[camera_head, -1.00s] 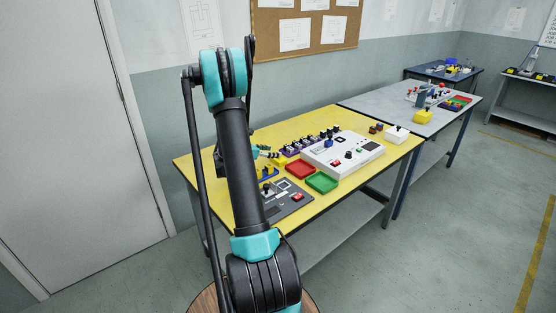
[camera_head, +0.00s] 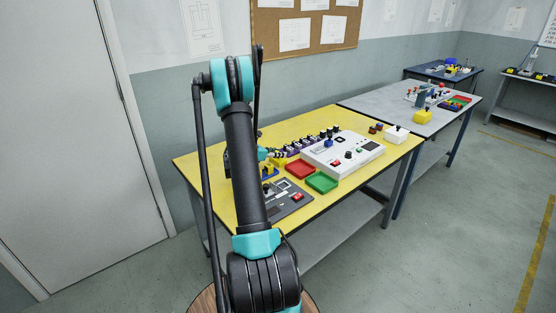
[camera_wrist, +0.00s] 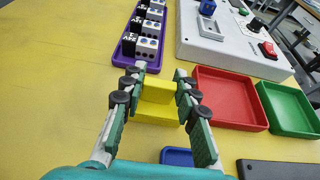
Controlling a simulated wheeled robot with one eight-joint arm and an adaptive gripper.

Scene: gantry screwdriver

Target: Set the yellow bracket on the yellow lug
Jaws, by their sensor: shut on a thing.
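The yellow bracket (camera_wrist: 156,110) is between the two fingers of my gripper (camera_wrist: 160,78) in the wrist view. It shows as a blocky stepped piece, and the fingers close on its sides. Its underside is hidden, so I cannot tell whether it touches anything below. In the head view my gripper (camera_head: 277,154) is over the left part of the yellow table, mostly behind my arm. I cannot pick out the yellow lug against the yellow tabletop; it may be hidden by the bracket or my arm.
A red tray (camera_wrist: 225,97) and a green tray (camera_wrist: 290,108) lie right of the gripper. A white control box (camera_wrist: 235,40) stands behind them. A purple rail with white blocks (camera_wrist: 147,45) lies ahead. A blue part (camera_wrist: 177,157) is close below. Yellow table (camera_wrist: 50,80) is clear at left.

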